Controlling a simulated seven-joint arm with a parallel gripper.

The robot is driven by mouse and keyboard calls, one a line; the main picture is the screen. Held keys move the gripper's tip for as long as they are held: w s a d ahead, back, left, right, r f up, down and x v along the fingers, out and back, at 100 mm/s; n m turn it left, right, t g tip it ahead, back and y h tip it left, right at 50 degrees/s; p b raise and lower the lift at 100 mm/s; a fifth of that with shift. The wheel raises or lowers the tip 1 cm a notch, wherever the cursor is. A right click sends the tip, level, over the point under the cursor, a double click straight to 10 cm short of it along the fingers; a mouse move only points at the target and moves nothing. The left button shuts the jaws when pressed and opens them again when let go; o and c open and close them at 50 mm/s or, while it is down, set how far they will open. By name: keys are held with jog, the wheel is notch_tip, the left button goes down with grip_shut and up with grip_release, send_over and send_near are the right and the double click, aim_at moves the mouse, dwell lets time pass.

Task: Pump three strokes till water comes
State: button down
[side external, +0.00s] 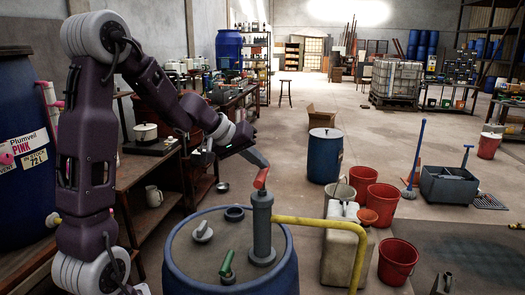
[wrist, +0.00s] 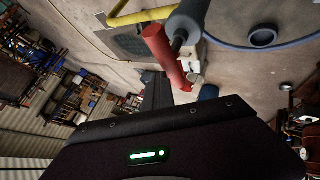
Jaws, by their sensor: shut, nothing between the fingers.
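The pump (side external: 262,228) is a grey upright cylinder on the lid of a blue drum (side external: 190,250). Its short red handle (side external: 261,178) slants up to the right at the top. A yellow spout pipe (side external: 325,224) runs right from it and bends down. No water shows.
A green-handled part (side external: 227,262), a grey cap (side external: 202,232) and a dark ring (side external: 235,213) sit on the drum lid. A pale jerrycan (side external: 343,250) stands beside the drum, near several red buckets (side external: 383,203). A bench (side external: 150,170) stands left.

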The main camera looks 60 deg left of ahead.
jog(key=shift+r, duration=3)
notch_tip(320, 180, up, 6)
dwell(0.8)
notch_tip(320, 180, down, 7)
jog(key=shift+r, duration=0.1)
dwell(0.6)
dwell(1.8)
